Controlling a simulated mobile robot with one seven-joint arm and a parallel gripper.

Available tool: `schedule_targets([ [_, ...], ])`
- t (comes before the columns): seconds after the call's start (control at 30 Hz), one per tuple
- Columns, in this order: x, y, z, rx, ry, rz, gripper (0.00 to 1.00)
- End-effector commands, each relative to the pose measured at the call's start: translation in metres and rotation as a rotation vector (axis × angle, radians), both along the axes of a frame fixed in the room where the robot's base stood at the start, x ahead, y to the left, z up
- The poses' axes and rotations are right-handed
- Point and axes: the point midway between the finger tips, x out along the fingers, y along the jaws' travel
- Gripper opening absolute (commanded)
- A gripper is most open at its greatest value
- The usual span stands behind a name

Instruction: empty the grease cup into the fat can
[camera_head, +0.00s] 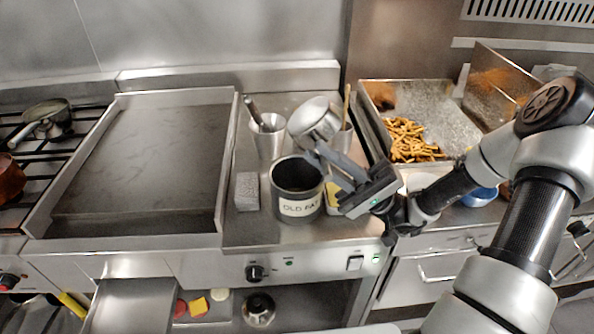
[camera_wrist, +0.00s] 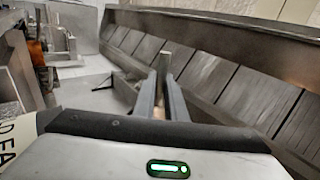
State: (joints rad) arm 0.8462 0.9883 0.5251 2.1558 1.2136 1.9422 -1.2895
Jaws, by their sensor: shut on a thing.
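My gripper (camera_head: 318,158) is shut on the grease cup (camera_head: 313,117), a small metal cup. It holds the cup up above the far rim of the fat can, and the cup looks tilted. I cannot see into the cup or tell if anything runs out. The fat can (camera_head: 298,207) is a dark open can with an "OLD FAT" label, upright on the steel counter. Its inside looks dark. In the wrist view my fingers (camera_wrist: 166,88) are close together on a thin part, and part of the can's label (camera_wrist: 16,140) shows at the left edge.
A metal holder with a utensil (camera_head: 269,142) stands behind the can, and another holder is partly hidden behind the cup. A grey block (camera_head: 246,191) lies left of the can. The griddle (camera_head: 145,160) is further left. A fries bin (camera_head: 432,165) is at right. An open drawer (camera_head: 130,306) sticks out below.

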Motion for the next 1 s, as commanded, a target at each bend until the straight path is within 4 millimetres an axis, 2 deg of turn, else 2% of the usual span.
schedule_targets([
  [0.17,0.000,0.000,-0.001,-0.002,-0.001,0.000,0.00],
  [0.23,0.000,0.003,-0.027,-0.079,-0.001,0.000,0.00],
  [0.3,0.000,0.010,-0.042,-0.265,0.000,0.001,0.00],
  [0.43,0.000,0.017,-0.042,-0.396,0.011,0.003,0.00],
  [1.0,0.000,0.016,-0.045,-0.387,0.012,0.003,0.00],
])
